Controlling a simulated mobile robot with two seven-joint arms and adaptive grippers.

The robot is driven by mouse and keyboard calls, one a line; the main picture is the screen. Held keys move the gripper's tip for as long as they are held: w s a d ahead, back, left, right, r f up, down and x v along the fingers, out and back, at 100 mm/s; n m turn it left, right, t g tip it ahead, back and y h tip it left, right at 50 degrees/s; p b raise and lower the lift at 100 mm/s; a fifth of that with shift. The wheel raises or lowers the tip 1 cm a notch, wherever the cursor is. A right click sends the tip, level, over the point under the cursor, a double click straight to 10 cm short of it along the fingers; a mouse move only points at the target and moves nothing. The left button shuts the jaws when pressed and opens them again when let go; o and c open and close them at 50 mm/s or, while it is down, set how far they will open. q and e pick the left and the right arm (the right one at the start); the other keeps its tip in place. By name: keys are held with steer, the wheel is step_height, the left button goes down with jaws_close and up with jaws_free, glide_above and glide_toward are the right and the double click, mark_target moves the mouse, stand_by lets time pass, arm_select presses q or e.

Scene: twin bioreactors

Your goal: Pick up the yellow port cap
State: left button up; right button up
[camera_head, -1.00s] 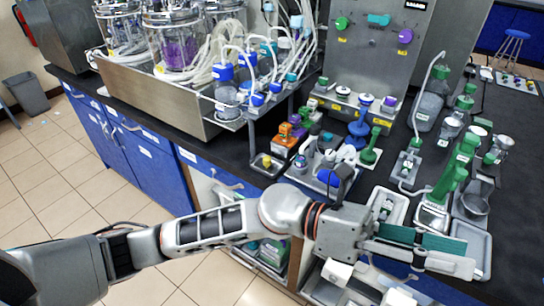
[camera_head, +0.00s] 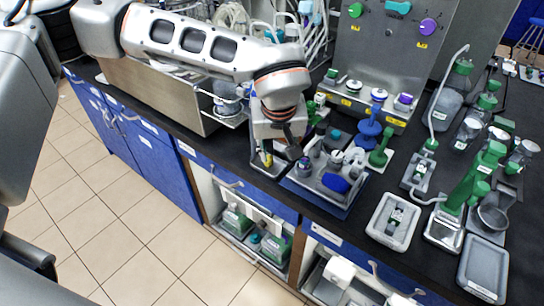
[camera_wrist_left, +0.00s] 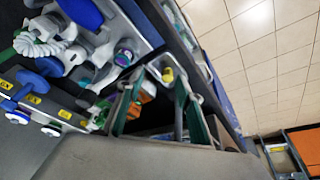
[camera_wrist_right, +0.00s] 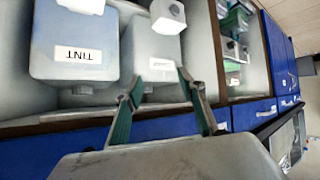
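The small yellow cap (camera_head: 267,158) sits in a small grey tray (camera_head: 272,170) near the front edge of the black bench. In the left wrist view the yellow cap (camera_wrist_left: 167,75) shows in its tray, beyond and between the fingertips. My left gripper (camera_head: 287,150) is above the bench beside this tray, fingers pointing down. In the left wrist view it (camera_wrist_left: 160,80) is open, with nothing between the fingers that I can see held. My right gripper (camera_wrist_right: 158,82) is open and empty in the right wrist view, in front of the cabinet shelf with white-grey containers.
A grey tray with fittings and a blue part (camera_head: 335,183) stands right of the left gripper. Green and blue valve-like pieces (camera_head: 368,132) stand behind it. The metal reactor housing (camera_head: 160,95) lies left, under my left arm. Orange blocks (camera_wrist_left: 146,96) are close to the left fingers.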

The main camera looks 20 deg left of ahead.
mark_target(269, 158)
arm_select(q)
steer(key=shift+t+y, duration=0.3)
steer(key=w+a+f, duration=0.2)
steer(key=f, duration=0.1)
steer(key=w+a+f, duration=0.1)
steer(key=f, duration=0.1)
steer(key=shift+w+a+f, duration=0.1)
steer(key=shift+a+f, duration=0.05)
steer(key=shift+f, duration=0.1)
steer(key=shift+w+f, duration=0.2)
steer(key=shift+f, duration=0.1)
steer(key=c, duration=0.9)
